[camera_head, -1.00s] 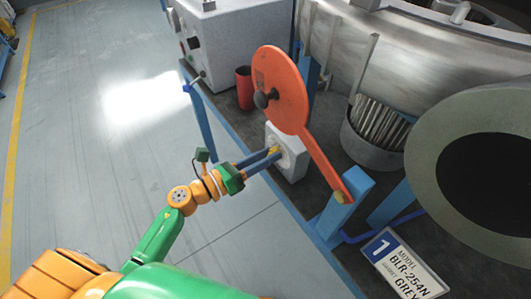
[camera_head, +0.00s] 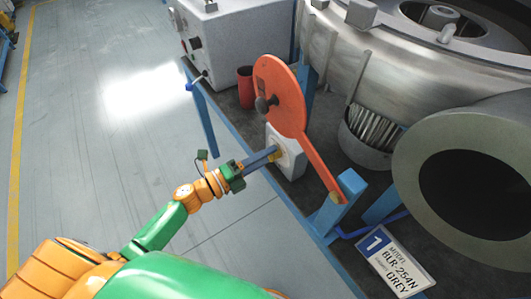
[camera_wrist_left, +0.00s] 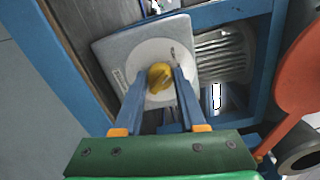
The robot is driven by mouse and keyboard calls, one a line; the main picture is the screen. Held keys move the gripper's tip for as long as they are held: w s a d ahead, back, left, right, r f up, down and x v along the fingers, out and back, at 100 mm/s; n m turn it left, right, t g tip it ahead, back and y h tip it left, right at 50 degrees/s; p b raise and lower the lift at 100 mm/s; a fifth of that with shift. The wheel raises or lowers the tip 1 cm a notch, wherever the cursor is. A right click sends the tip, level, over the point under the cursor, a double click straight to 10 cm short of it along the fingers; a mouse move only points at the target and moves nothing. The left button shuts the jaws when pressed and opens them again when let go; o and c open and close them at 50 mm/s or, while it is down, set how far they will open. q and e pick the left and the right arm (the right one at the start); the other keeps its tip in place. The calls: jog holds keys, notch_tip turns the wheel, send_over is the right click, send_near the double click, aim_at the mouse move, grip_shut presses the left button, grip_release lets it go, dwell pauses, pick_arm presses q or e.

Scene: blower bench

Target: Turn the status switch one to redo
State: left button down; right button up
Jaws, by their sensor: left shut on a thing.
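The status switch is a pale grey box (camera_head: 291,166) at the bench's front edge, with a round white dial plate (camera_wrist_left: 138,62) and a yellow knob (camera_wrist_left: 160,78) in its middle. My left gripper (camera_head: 277,153) reaches the box from the left. In the left wrist view its blue fingers (camera_wrist_left: 162,80) stand on both sides of the yellow knob and are shut on it. Marks on the dial plate are too small to read. My right gripper does not show in either view.
An orange disc with a long arm (camera_head: 281,95) stands just behind the switch box. A red cup (camera_head: 245,87) and a grey cabinet (camera_head: 235,40) are farther back. A large metal blower (camera_head: 400,60) fills the right. The floor at left is clear.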

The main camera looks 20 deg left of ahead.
pick_arm(q)
jog(key=shift+n, duration=0.8)
jog(key=shift+c, duration=2.4)
grip_release()
jog(key=v, duration=0.7)
